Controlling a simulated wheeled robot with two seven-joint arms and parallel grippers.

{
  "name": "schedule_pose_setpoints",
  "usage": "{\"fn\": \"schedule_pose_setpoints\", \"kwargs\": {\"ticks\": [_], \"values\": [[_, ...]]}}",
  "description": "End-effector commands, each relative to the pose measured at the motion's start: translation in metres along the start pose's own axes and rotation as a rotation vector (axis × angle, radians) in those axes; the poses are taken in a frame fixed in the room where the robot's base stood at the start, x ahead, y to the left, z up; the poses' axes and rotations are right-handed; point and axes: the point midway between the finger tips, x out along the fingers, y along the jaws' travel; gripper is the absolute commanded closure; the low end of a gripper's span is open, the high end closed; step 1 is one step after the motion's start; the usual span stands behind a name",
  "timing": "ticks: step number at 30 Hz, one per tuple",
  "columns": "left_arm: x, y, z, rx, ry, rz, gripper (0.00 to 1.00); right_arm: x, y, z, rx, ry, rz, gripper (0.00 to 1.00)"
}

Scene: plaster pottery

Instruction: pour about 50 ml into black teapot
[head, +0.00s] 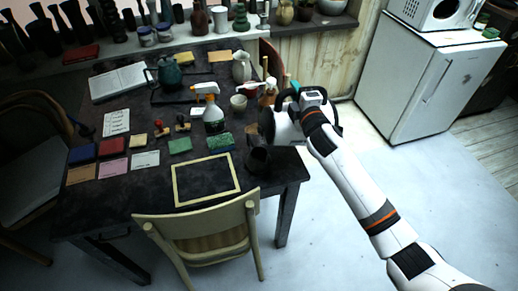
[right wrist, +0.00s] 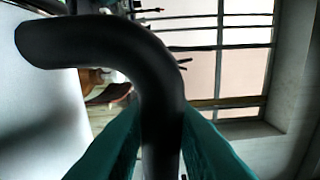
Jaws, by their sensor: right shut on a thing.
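A dark vessel (head: 257,160), which looks like the black teapot, stands near the table's right edge, beside the yellow-framed mat. Its opening and any liquid are too dark to make out. My right gripper (head: 308,100) is above and to the right of it. It is shut on the black handle of a white vessel (head: 285,124), which looks like a kettle. In the right wrist view the curved handle (right wrist: 160,85) lies between my teal fingers (right wrist: 160,150). The white vessel appears tilted, with its left end above the dark vessel. I cannot tell whether liquid flows. My left gripper is out of view.
A dark teal teapot (head: 170,75) stands at the back of the table. A chair (head: 205,235) is at the front.

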Motion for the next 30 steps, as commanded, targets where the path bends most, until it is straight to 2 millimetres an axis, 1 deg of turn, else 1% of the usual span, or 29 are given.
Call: {"fn": "schedule_pose_setpoints", "kwargs": {"ticks": [1, 26, 28, 30], "values": [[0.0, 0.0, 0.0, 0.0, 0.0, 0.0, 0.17, 0.001, -0.006, 0.001, -0.004, -0.003, -0.011, 1.0], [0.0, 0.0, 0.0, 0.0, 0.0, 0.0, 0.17, 0.001, -0.005, 0.001, -0.006, -0.003, -0.011, 1.0], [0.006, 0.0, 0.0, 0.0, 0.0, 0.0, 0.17, 0.0, 0.001, -0.01, 0.034, -0.001, -0.01, 1.0], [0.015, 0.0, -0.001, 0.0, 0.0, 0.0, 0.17, 0.0, 0.009, -0.032, 0.107, 0.002, -0.009, 1.0]]}}
